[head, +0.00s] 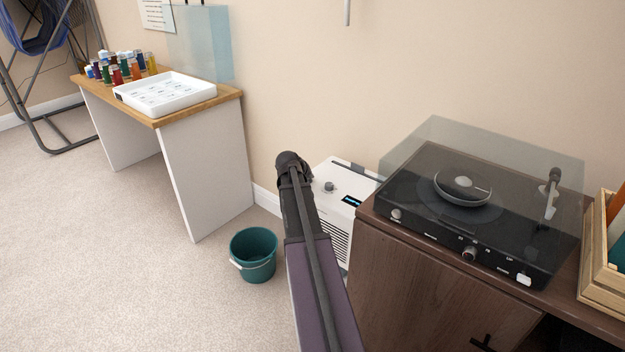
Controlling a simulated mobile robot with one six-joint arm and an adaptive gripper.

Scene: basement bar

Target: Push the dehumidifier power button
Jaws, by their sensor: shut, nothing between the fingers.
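The dehumidifier is a white box (339,220) on the floor against the wall, seen in the head view between my arm and the brown cabinet. Its top carries a round grey knob (329,186) and a small dark display with blue marks (352,201). The front has a dark slatted grille. My arm rises from the bottom of the view and covers the left side of the dehumidifier. The cabinet hides its lower right part. I cannot make out a separate power button. My gripper's fingers do not show.
A record player (468,205) under a clear lid stands on the brown cabinet (415,285) at the right. A teal bucket (254,262) stands on the carpet left of my arm. A white-sided desk (208,165) holds a white tray (199,91) and several bottles.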

